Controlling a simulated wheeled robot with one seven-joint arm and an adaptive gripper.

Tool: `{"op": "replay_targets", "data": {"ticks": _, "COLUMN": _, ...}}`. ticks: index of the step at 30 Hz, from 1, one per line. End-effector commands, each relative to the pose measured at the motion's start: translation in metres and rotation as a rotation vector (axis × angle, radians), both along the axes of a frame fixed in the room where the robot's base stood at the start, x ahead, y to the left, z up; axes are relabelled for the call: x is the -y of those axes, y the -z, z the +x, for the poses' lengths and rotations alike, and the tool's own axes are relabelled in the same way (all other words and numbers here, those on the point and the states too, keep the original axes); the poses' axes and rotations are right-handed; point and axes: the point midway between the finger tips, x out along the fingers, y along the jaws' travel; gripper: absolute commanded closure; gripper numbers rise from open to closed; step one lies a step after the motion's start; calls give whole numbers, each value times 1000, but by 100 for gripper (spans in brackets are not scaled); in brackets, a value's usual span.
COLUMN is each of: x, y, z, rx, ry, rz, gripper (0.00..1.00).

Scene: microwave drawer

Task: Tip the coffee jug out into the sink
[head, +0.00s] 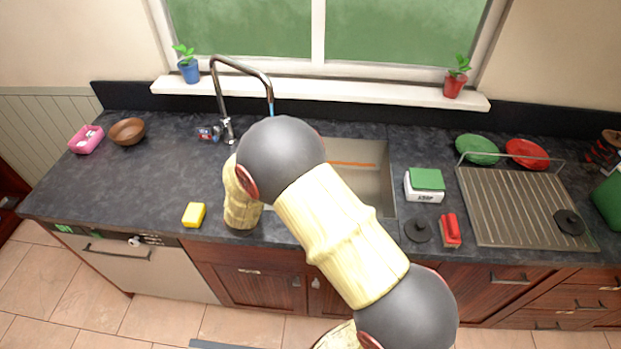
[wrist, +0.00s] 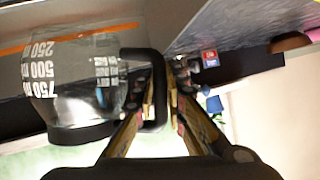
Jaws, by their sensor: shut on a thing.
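A clear glass coffee jug (wrist: 75,85) with white volume marks, a black band at its lower end in the picture and a black handle (wrist: 158,90) fills the left of the wrist view. My gripper (wrist: 163,100) is shut on the handle. The glass looks clear; I cannot make out any liquid in it. The sink (head: 376,185) is a pale metal basin in the counter, partly covered by my arm in the head view. My arm reaches over it, and the jug and gripper are hidden behind the arm there.
A tall tap (head: 225,100) stands at the sink's back left. A yellow sponge (head: 194,214) lies left of my arm. A green-and-white box (head: 425,185), a black lid (head: 418,229) and a dish rack (head: 520,205) lie to the right. The left counter is mostly clear.

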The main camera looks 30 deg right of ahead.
Motion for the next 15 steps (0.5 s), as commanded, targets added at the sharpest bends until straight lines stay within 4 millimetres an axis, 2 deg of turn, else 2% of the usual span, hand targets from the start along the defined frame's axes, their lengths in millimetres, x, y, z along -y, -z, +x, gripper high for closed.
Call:
{"op": "replay_targets", "data": {"ticks": 3, "x": -7, "y": 5, "z": 2, "rx": -13, "ry": -2, "rz": -75, "gripper": 100}}
{"op": "replay_targets", "data": {"ticks": 9, "x": -6, "y": 6, "z": 2, "rx": -11, "ry": 0, "rz": -77, "gripper": 100}}
{"op": "replay_targets", "data": {"ticks": 15, "x": -6, "y": -3, "z": 2, "rx": -11, "ry": 0, "rz": -75, "gripper": 100}}
